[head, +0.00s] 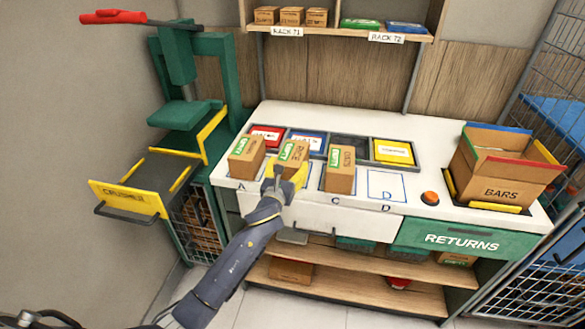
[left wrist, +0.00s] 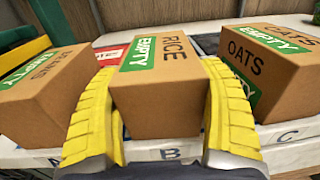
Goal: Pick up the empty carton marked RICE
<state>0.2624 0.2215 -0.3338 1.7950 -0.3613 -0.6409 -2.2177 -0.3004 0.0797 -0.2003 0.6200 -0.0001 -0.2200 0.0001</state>
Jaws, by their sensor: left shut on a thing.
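The RICE carton (head: 294,153) is a brown box with a green EMPTY label, at spot B on the white counter. In the left wrist view the RICE carton (left wrist: 160,100) is between the yellow fingers of my left gripper (left wrist: 158,128), which press on its two sides. In the head view my left gripper (head: 284,172) reaches it from the front. I cannot tell whether its base is off the counter. My right gripper is not in view.
A similar carton (head: 246,157) stands at spot A on the left, and the OATS carton (head: 340,169) at C on the right. Spot D (head: 386,184) is bare. Coloured bins (head: 394,151) lie behind. The BARS box (head: 500,180) and an orange button (head: 430,198) are farther right.

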